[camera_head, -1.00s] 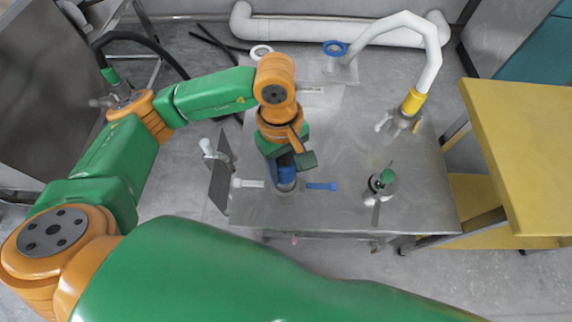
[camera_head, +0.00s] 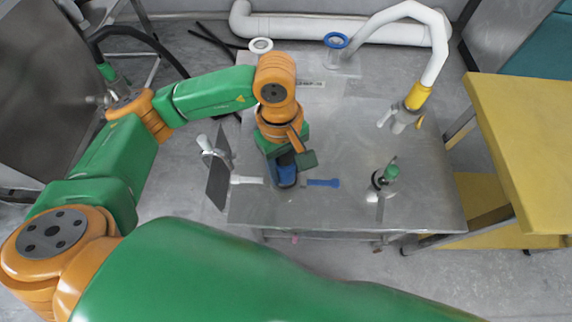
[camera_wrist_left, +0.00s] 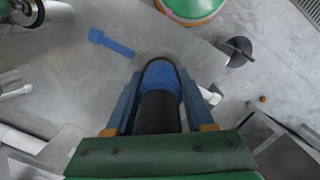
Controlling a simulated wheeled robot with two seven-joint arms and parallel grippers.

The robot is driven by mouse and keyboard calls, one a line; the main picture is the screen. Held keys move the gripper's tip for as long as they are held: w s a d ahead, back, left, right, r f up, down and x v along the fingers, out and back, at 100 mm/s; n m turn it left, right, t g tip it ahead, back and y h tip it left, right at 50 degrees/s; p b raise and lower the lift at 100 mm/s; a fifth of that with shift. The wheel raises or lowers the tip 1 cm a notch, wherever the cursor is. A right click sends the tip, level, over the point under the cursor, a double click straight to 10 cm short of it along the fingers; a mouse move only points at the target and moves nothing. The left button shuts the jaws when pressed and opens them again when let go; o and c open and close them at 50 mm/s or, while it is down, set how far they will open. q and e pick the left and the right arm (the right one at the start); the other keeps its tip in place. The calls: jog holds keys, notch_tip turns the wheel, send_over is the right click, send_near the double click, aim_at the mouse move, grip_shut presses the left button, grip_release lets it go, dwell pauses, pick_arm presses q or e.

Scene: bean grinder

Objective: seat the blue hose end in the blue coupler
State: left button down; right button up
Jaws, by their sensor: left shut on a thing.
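My left gripper (camera_head: 287,168) hangs over the left front part of the steel table and is shut on the blue hose end (camera_head: 287,177). In the left wrist view, the blue hose end (camera_wrist_left: 160,75) sits between the two fingers with a black part nearer the palm. A flat blue bar (camera_head: 322,183) lies on the table just right of it, and also shows in the left wrist view (camera_wrist_left: 110,43). The blue coupler is not clearly visible; the gripper and hose end cover the spot beside this bar. I cannot tell whether the end touches anything below. My right gripper is not in view.
A white bar (camera_head: 248,180) lies left of the hose end, near a dark upright plate (camera_head: 218,180). A green-topped fitting (camera_head: 390,173) stands to the right. A white hose with a yellow collar (camera_head: 417,97) arches behind. A blue ring (camera_head: 336,40) and a white ring (camera_head: 261,45) stand at the back.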

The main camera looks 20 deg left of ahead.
aim_at(284, 159)
pick_arm(q)
jog(key=shift+f+b, duration=0.3)
jog(key=shift+f, duration=0.05)
jog(key=shift+c, duration=0.9)
grip_release()
jog(key=shift+r, duration=0.1)
jog(key=r, duration=0.7)
jog(key=shift+w+a, duration=0.2)
jog(key=shift+a, duration=0.1)
